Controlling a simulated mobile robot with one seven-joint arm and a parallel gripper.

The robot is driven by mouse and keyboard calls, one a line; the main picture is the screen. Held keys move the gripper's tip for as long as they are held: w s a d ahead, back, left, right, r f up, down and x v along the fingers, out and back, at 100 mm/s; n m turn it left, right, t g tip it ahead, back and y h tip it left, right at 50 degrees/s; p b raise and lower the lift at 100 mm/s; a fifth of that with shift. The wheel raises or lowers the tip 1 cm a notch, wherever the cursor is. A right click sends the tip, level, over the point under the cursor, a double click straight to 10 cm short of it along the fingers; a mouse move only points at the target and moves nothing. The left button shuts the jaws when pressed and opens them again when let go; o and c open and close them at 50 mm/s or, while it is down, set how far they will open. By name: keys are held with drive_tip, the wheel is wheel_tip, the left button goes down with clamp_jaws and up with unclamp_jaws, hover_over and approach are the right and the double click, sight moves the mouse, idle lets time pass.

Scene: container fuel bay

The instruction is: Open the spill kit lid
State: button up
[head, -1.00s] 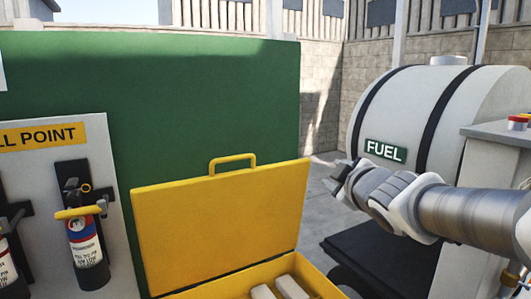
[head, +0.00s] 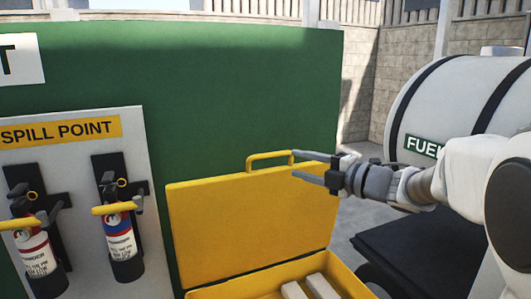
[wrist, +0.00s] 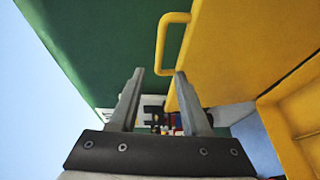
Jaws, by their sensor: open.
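The yellow spill kit stands with its lid (head: 250,215) raised nearly upright; its box (head: 270,288) is open below. A yellow loop handle (head: 270,161) sits on the lid's top edge and also shows in the wrist view (wrist: 160,45). My gripper (head: 293,163) is open, its fingers pointing left at the lid's upper right. Its upper fingertip overlaps the handle's right end in the head view; I cannot tell whether they touch. In the wrist view, the open fingers (wrist: 160,72) have nothing clearly between them, and the handle lies just beyond the tips.
Two pale blocks (head: 322,286) lie in the box. A green panel (head: 230,90) stands behind the lid. A spill point board (head: 75,155) with two extinguishers (head: 118,240) is at left. A fuel tank (head: 455,105) and dark platform (head: 405,245) are at right.

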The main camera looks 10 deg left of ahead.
sight(266, 155)
drive_tip(key=p+x, duration=0.2)
drive_tip(key=x, duration=1.2)
drive_tip(key=shift+d, duration=0.1)
clamp_jaws()
idle(0.9)
